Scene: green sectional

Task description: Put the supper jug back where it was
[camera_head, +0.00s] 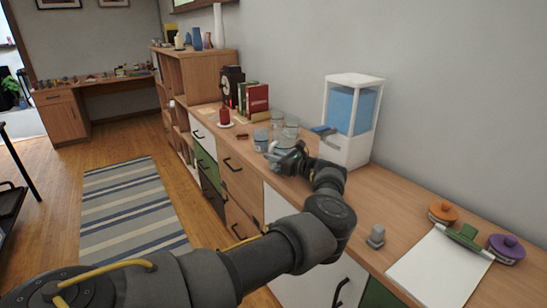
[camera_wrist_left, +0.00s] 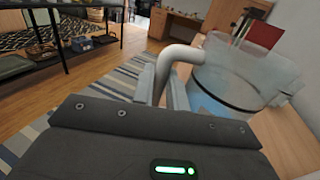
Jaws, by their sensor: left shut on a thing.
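The supper jug (camera_wrist_left: 245,75) is a clear glass jug with a pale curved handle (camera_wrist_left: 176,56) and blue liquid low inside, at the right of the left wrist view. My left gripper (camera_wrist_left: 163,88) is shut on the handle. In the head view my left gripper (camera_head: 274,158) is over the wooden sideboard, beside several clear glass vessels (camera_head: 261,140). The arm and gripper partly hide the jug there, and I cannot tell whether its base touches the top. My right gripper is out of view.
A white-framed dispenser with blue liquid (camera_head: 351,112) stands behind my left gripper. Nearer are a paper sheet (camera_head: 438,272), orange pot (camera_head: 443,212), purple pot (camera_head: 507,247) and small grey object (camera_head: 376,236).

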